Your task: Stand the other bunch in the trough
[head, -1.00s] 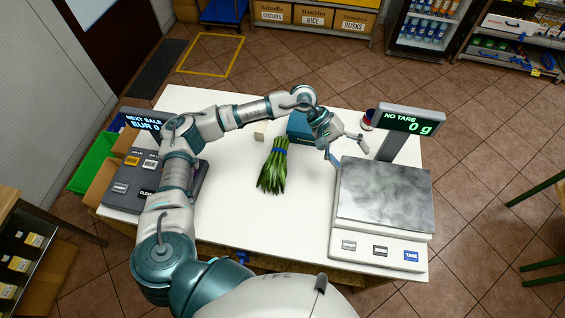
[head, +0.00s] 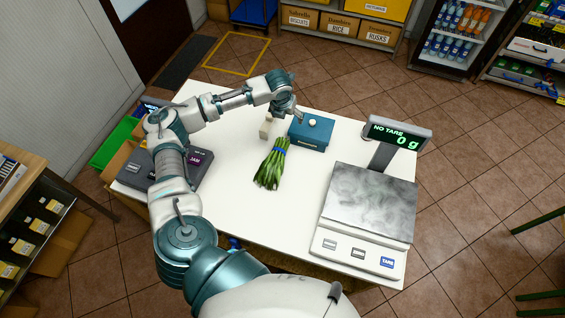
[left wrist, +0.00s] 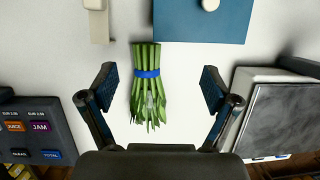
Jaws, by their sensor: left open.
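A bunch of green stalks (head: 270,168) with a blue band lies on the white counter, left of the scale. It also shows in the left wrist view (left wrist: 147,95), band toward the top. My left gripper (head: 286,112) is open and empty, raised above the counter near the banded end of the bunch. In the left wrist view its two fingers (left wrist: 160,80) are spread wide, with the bunch between them in the picture, nearer the left finger. I cannot tell the height gap exactly. I see no trough in these views. My right gripper is not in view.
A blue box (head: 298,140) with a white knob stands behind the bunch, a pale block (head: 266,129) to its left. A scale (head: 366,205) reading 0 g fills the right side. A till (head: 194,168) is at left. The counter (head: 250,220) front is clear.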

